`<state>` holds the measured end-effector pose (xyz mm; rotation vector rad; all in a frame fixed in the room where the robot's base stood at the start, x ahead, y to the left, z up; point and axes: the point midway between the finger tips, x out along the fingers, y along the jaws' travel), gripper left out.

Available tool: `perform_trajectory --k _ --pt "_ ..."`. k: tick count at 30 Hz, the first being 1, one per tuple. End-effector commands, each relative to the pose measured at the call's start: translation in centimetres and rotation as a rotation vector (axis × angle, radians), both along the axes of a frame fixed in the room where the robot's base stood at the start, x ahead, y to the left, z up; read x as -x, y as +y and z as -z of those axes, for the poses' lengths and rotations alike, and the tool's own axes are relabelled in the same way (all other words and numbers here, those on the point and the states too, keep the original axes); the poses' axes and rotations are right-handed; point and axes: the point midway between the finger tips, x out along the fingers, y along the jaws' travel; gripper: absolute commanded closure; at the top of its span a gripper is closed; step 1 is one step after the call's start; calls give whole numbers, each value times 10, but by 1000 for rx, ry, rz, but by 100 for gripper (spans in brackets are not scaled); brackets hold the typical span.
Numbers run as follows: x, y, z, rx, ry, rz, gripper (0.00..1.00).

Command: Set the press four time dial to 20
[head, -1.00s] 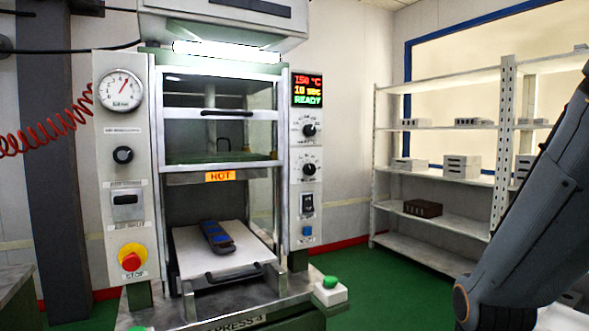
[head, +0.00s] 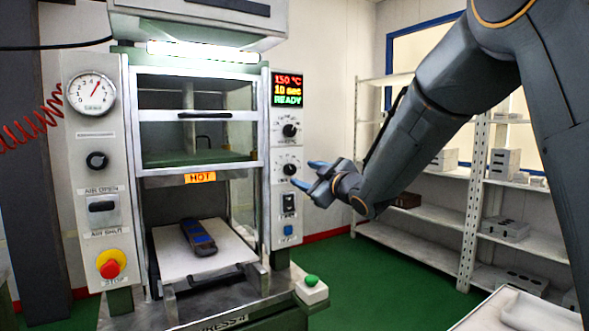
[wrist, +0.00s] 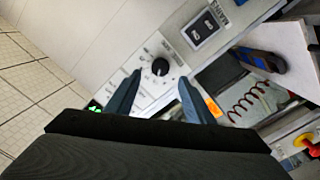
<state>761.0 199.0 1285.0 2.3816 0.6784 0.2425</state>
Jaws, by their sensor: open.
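Press 4's right panel carries an upper dial (head: 290,130) and a lower dial (head: 289,169), each a black knob on a white plate; their lettering is too small to read. The display (head: 289,90) above reads 150 °C, 10 sec, READY. My gripper (head: 304,175) is open and empty in front of the panel, close to the lower dial. In the wrist view a black knob (wrist: 160,67), the one nearer the rocker switch, shows between the tips of my two spread fingers (wrist: 160,78). No contact is visible. The upper dial is not clearly seen there.
Below the dials are a rocker switch (head: 289,204) and a blue button (head: 288,230). A red stop button (head: 110,265) is on the left panel. A white shelf (head: 410,248) stands behind my arm.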

Motion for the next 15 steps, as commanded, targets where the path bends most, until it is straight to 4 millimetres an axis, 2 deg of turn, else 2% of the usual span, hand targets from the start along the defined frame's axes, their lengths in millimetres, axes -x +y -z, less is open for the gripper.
perform_trajectory --k 15 --pt "-55 34 0 0 2 0 52"
